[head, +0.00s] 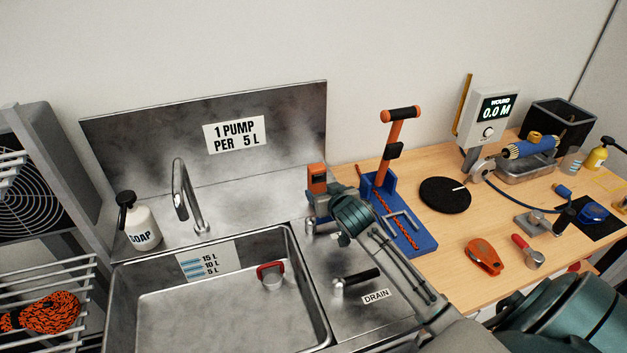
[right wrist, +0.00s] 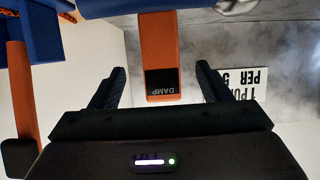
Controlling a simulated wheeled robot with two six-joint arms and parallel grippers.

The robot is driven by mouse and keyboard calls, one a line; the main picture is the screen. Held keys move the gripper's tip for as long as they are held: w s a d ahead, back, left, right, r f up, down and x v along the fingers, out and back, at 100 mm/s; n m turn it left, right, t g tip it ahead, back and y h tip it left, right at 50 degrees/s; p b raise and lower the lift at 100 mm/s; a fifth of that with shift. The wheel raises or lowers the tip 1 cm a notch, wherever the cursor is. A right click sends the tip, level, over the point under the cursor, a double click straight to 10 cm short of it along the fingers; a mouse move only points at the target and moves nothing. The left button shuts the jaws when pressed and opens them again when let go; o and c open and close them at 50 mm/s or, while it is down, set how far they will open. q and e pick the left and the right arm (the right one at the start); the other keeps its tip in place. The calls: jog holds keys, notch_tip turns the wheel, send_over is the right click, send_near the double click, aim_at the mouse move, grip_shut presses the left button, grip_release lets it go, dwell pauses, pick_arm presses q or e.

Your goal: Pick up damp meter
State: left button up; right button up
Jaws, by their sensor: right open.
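The damp meter (head: 317,177) is an orange block that stands in a blue holder at the back right of the sink counter in the head view. In the right wrist view the damp meter (right wrist: 159,48) shows its black face marked DAMP. My right gripper (right wrist: 158,83) is open, with one finger on each side of the meter's end in that view. I see gaps between the fingers and the meter. In the head view my right gripper (head: 330,212) is beside the meter, and it partly hides the holder. My left gripper is not in view.
A blue stand (head: 420,240) with an orange-handled tool (head: 397,145) is just right of my gripper. The faucet (head: 182,190) and sink basin (head: 180,310) are to the left. A steel backsplash (head: 290,120) rises behind. The wooden bench holds a black disc (head: 445,195) and several tools.

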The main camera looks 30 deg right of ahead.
aim_at(319, 185)
jog(key=shift+w+d+f, duration=0.15)
jog(key=shift+w, duration=0.35)
jog(key=shift+w+f, duration=0.15)
jog(key=shift+w, duration=0.15)
jog(key=shift+p+x, duration=0.75)
jog(key=shift+x, duration=0.3)
jog(key=shift+p+x, duration=0.35)
jog(key=shift+x, duration=0.8)
jog(key=shift+w+d+f, duration=0.1)
jog(key=shift+w+f, duration=0.15)
jog(key=shift+w, duration=0.25)
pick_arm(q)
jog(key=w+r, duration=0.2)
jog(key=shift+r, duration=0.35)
pick_arm(e)
jog(key=c, duration=1)
